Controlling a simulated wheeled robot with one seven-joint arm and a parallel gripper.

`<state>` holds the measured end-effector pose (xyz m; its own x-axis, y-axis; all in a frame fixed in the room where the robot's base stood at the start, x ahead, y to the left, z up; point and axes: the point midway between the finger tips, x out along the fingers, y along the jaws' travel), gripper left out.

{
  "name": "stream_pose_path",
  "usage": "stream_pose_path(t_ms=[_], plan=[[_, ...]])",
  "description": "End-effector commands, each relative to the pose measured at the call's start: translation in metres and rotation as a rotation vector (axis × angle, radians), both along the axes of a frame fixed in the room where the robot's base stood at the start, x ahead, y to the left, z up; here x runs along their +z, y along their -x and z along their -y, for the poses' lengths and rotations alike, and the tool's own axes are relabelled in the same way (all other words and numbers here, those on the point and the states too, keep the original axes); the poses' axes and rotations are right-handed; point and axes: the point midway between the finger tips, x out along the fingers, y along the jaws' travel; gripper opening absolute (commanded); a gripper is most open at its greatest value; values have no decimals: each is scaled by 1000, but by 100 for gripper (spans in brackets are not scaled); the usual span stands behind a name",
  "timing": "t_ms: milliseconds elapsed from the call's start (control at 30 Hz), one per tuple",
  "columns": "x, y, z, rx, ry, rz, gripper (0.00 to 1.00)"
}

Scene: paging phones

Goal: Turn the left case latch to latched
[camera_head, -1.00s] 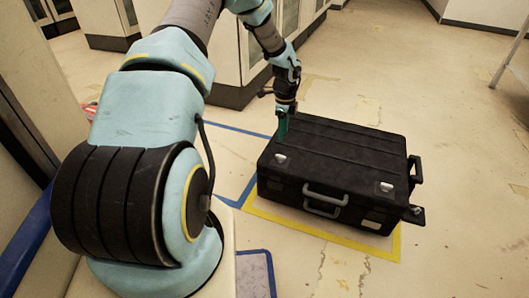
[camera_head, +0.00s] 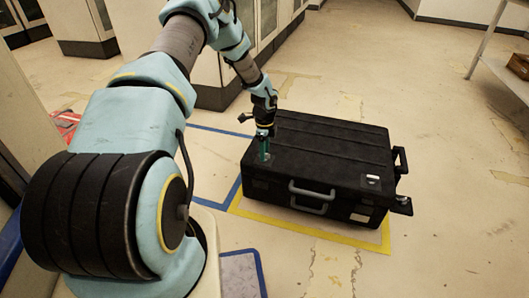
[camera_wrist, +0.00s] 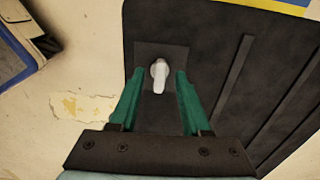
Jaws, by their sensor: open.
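A black case (camera_head: 325,145) lies flat on the floor, with ridges along its lid. Its left latch (camera_wrist: 159,75) is a small light-grey lever on a dark square plate, seen in the wrist view near the case's edge. In the head view my gripper mostly hides this latch. My gripper (camera_head: 265,152) points down over the case's front left corner. In the wrist view its green fingers (camera_wrist: 159,82) are open, one on each side of the lever, with gaps visible on both sides.
The right latch (camera_head: 373,178) and the grey front handle (camera_head: 312,190) are clear of my arm. Yellow tape (camera_head: 300,228) marks the floor around the case. Cabinets (camera_head: 225,65) stand behind, and a shelf (camera_head: 505,75) stands at right. Open floor lies right of the case.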

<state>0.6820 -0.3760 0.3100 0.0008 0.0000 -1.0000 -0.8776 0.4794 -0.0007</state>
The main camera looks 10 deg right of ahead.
Motion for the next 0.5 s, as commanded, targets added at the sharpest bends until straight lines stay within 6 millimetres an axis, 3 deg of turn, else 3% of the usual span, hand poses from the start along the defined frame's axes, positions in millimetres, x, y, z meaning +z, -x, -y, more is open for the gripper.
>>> stream_pose_path(t_ms=[167,500], plan=[[0,0,0,0,0,0,48],[0,0,0,0,0,0,10]])
